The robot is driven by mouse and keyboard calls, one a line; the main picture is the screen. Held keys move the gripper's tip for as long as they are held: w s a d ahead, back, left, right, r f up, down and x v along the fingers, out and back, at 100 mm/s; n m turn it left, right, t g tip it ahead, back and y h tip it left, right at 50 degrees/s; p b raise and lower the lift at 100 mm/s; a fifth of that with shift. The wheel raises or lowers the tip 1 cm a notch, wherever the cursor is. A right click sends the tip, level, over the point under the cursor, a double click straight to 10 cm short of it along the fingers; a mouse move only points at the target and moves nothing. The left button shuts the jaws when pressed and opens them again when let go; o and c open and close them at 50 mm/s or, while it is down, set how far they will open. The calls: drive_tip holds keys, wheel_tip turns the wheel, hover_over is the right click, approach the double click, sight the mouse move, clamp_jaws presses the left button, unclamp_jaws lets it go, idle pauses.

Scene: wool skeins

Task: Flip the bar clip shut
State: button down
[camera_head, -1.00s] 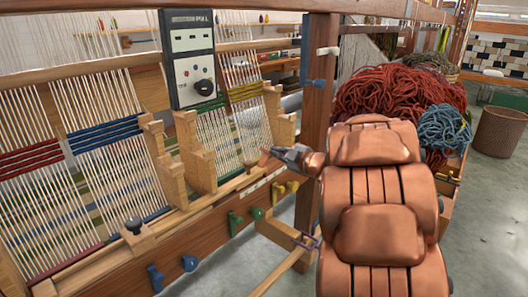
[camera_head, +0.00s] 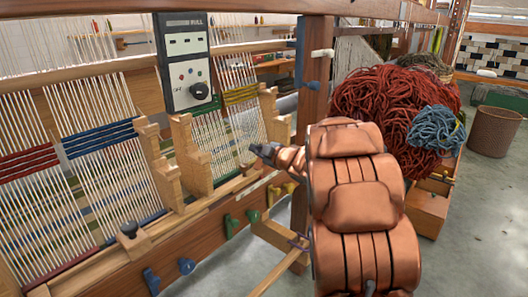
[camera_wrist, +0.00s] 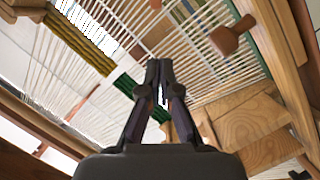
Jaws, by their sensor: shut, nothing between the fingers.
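My gripper (camera_head: 256,150) is shut and empty, in front of the loom's right-hand warp section in the head view. Its fingertips also show in the wrist view (camera_wrist: 159,66), meeting over the threads and a green woven band. A brown wooden lever with a thick rounded end (camera_wrist: 232,37) stands out at the upper right of the wrist view, apart from the fingers; it may be the bar clip, but I cannot be sure. I cannot make it out clearly in the head view, where my gripper and arm cover part of the loom's front bar (camera_head: 215,200).
Wooden uprights (camera_head: 190,155) stand left of my gripper. A black control box (camera_head: 187,62) hangs above. Green knobs (camera_head: 231,226) and blue knobs (camera_head: 187,265) line the front beam. A post (camera_head: 312,100) and red wool (camera_head: 385,105) are to the right. Floor is open at far right.

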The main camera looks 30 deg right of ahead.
sight(257, 160)
drive_tip(key=shift+w+d+f, duration=1.2)
drive_tip(key=shift+d+f, duration=0.1)
drive_tip(key=shift+d, duration=0.05)
